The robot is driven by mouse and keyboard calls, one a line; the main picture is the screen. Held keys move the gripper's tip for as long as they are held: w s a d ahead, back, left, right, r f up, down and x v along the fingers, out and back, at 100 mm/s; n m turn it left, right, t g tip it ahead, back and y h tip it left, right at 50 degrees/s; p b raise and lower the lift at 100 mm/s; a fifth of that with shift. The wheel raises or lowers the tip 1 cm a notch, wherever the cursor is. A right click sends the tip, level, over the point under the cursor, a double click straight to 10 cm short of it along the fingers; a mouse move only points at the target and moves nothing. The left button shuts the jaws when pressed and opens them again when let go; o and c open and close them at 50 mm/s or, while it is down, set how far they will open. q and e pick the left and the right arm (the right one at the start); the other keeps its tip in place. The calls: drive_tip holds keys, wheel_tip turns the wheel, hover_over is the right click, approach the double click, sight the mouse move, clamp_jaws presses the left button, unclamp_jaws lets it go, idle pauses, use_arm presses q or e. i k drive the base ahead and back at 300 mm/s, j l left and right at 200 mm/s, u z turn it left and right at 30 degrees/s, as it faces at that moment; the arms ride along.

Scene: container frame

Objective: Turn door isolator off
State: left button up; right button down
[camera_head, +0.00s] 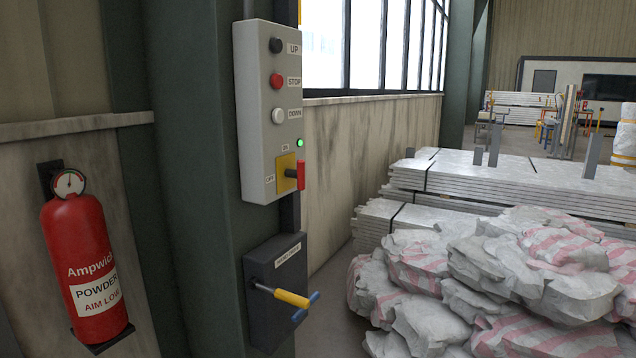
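The grey door control box (266,115) is mounted on a green steel column. It has a black UP button (276,45), a red STOP button (277,81) and a white DOWN button (278,116). Below them is the isolator, a red handle (299,175) on a yellow plate (286,166), with ON and OFF labels beside it. The handle's grip looks upright, towards the ON label. A small green light (299,142) is lit beside ON. Neither of my grippers is in view.
Below the control box is a dark box (268,262) with a yellow and blue crank handle (292,298) sticking out. A red fire extinguisher (86,265) hangs at left. Wrapped sacks (520,270) and stacked panels (510,185) fill the right side.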

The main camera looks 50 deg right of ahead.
sight(299, 174)
drive_tip(key=z, duration=1.4)
drive_tip(key=i+l, duration=0.1)
drive_tip(key=l, duration=0.2)
